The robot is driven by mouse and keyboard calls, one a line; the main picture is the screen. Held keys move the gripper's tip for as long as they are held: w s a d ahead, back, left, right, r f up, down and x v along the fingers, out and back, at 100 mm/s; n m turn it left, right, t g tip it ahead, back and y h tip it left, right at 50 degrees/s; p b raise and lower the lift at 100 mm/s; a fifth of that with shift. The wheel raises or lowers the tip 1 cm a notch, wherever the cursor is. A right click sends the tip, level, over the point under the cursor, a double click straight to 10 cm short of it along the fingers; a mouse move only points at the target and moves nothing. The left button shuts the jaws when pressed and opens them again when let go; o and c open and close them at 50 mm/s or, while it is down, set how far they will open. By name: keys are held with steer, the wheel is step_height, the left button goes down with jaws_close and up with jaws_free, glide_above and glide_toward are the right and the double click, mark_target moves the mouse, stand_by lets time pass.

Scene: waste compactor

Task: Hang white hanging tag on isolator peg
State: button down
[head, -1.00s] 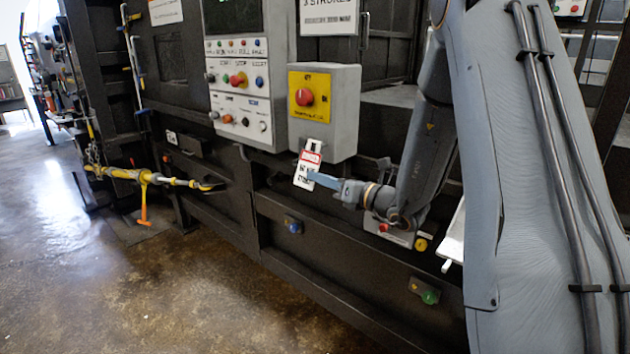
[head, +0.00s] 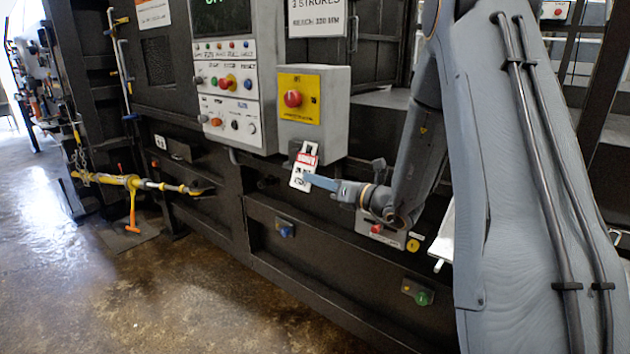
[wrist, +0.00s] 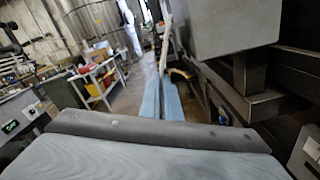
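The white tag (head: 301,178) with a red band is held upright, slightly tilted, in the head view. My gripper (head: 313,180) is shut on its lower part with slim blue fingers. The tag is just below the lower left of the grey isolator box (head: 337,115), which has a yellow panel and red knob. I cannot clearly make out the peg; the tag's top is close under the box. Whether the tag touches anything there cannot be told. In the wrist view the tag (wrist: 164,48) shows nearly edge-on beyond the closed fingertips.
A white control panel (head: 226,100) is left of the box. A dark beam with a blue button (head: 286,231) and a green button (head: 422,297) runs below. A yellow bar with an orange handle (head: 133,205) projects at left. The floor (head: 190,290) is open at front left.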

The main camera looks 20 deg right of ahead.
steer(key=c, duration=1.9)
jaws_free()
